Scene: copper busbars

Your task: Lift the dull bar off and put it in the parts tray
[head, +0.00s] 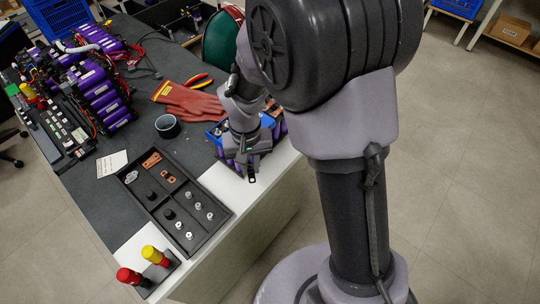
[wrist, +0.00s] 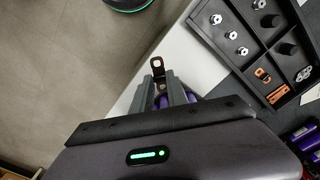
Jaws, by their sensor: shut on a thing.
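My gripper (head: 249,165) is shut on a small dull, dark bar (head: 252,178) with a hole in its end. In the wrist view the bar (wrist: 157,68) sticks out past the fingertips of my gripper (wrist: 160,88). The bar's held part is hidden between the fingers. The black parts tray (head: 205,232) lies to the left of my gripper, on the bench. It has compartments with copper bars, a silvery bar, black knobs and several bolts. The tray (wrist: 222,46) is at the upper right of the wrist view.
A battery block with purple cells (head: 280,126) stands close behind my gripper, partly hidden by my arm. The white bench edge is bare near my gripper.

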